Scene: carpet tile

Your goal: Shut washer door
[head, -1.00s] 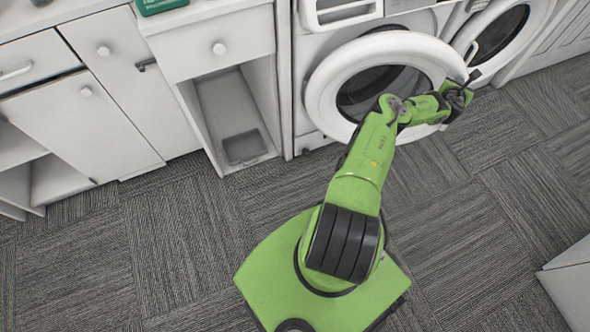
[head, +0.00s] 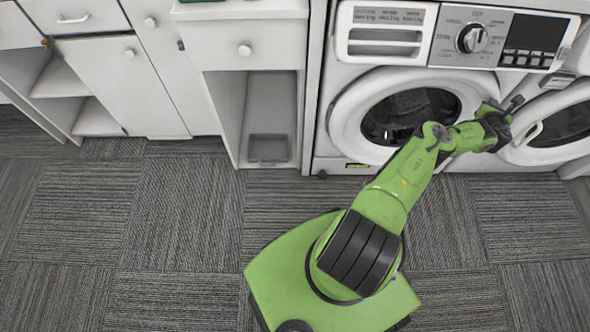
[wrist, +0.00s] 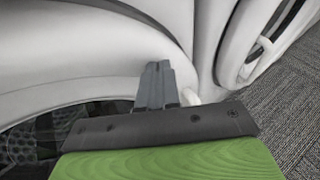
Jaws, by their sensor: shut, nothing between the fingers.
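The washer (head: 437,82) stands at the back right in the head view.
White cabinets (head: 115,80) and an open niche (head: 270,115) are to the left. The carpet (head: 150,230) in front is clear.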

